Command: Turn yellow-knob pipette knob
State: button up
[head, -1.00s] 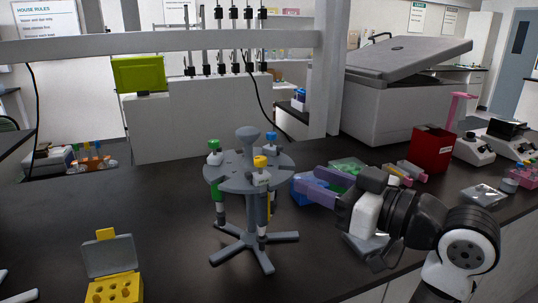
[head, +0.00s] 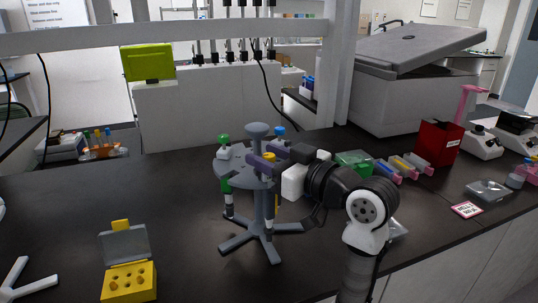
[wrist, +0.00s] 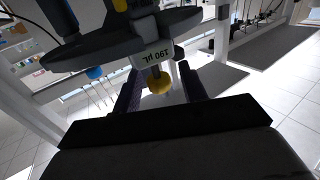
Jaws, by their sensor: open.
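The yellow-knob pipette hangs on the grey round pipette stand (head: 262,222). Its yellow knob (head: 268,157) shows just at my gripper (head: 262,161). In the wrist view the yellow knob (wrist: 159,83) sits between my two purple fingers, under the pipette's white display (wrist: 157,55) reading 190 µL. My gripper (wrist: 160,80) is open, with one finger on each side of the knob. I cannot tell whether either finger touches it. The fingers and wrist hide much of this pipette in the head view.
A green-knob pipette (head: 224,142) and a blue-knob pipette (head: 280,131) share the stand. An open yellow box (head: 130,280) stands at front left. A red bin (head: 439,143) and colored racks lie to the right.

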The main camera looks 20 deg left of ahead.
jog(key=shift+c, duration=0.2)
grip_shut()
jog(key=shift+f+n+g+y+b, duration=0.1)
jog(key=shift+n+g+y+b, duration=0.45)
jog(key=shift+n+g, duration=0.55)
jog(key=shift+n+g+y, duration=0.25)
jog(key=shift+n+g, duration=0.25)
jog(key=shift+g, duration=0.8)
jog(key=shift+o, duration=0.2)
grip_release()
jog(key=shift+d, duration=0.1)
jog(key=s+d+b, duration=0.2)
jog(key=d+b, duration=0.2)
jog(key=d, duration=0.9)
jog(key=shift+s+d, duration=0.2)
jog(key=shift+s, duration=0.15)
